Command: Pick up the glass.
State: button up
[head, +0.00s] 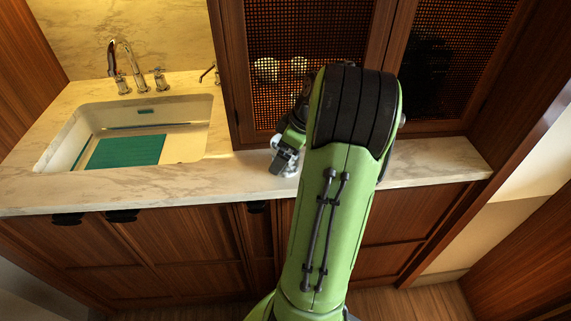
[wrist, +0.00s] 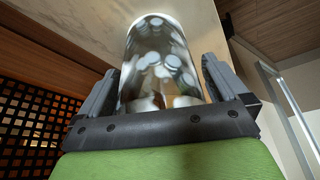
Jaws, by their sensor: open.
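The glass (wrist: 158,50) is clear and shiny with a pattern of pale round dots. In the wrist view it stands between the two fingers of my gripper (wrist: 160,84), one finger on each side. The fingers are open, and a narrow gap shows between the glass and the right finger. Whether the left finger touches it I cannot tell. In the head view my gripper (head: 284,160) is low over the marble counter (head: 235,172), right of the sink. There the glass is mostly hidden by my gripper and arm.
The white sink (head: 190,140) holds a teal board (head: 125,151), with a faucet (head: 122,65) behind it. A cabinet with mesh doors (head: 290,40) rises behind the counter, close to my arm. The counter at the right (head: 440,160) is clear.

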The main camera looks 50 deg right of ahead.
jog(key=shift+w+f, duration=0.2)
jog(key=shift+f, duration=0.35)
jog(key=shift+r, duration=0.15)
jog(key=c, duration=1.1)
